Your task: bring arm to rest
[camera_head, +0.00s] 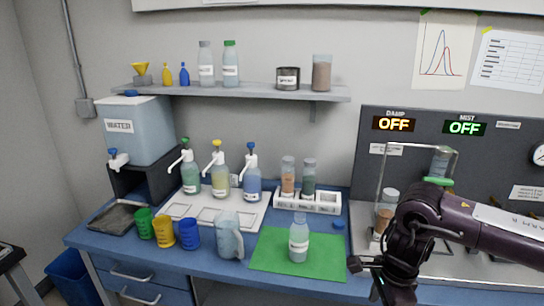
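My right arm (470,228) comes in from the right edge, dark purple with a white label. It bends downward in front of the grey machine. Its gripper (368,268) hangs low by the table's front edge, right of the green mat (268,258). Part of the fingers shows, but I cannot tell whether they are open or shut. I see nothing held in them. A clear bottle (299,242) with pale liquid stands upright on the mat, apart from the gripper. My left gripper is not in view.
A machine panel (400,150) with two OFF displays stands behind my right arm; a jar (386,212) sits there. A white rack (322,202) holds two jars. Pump bottles, coloured cups (190,233) and a clear pitcher (229,238) stand left of the mat.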

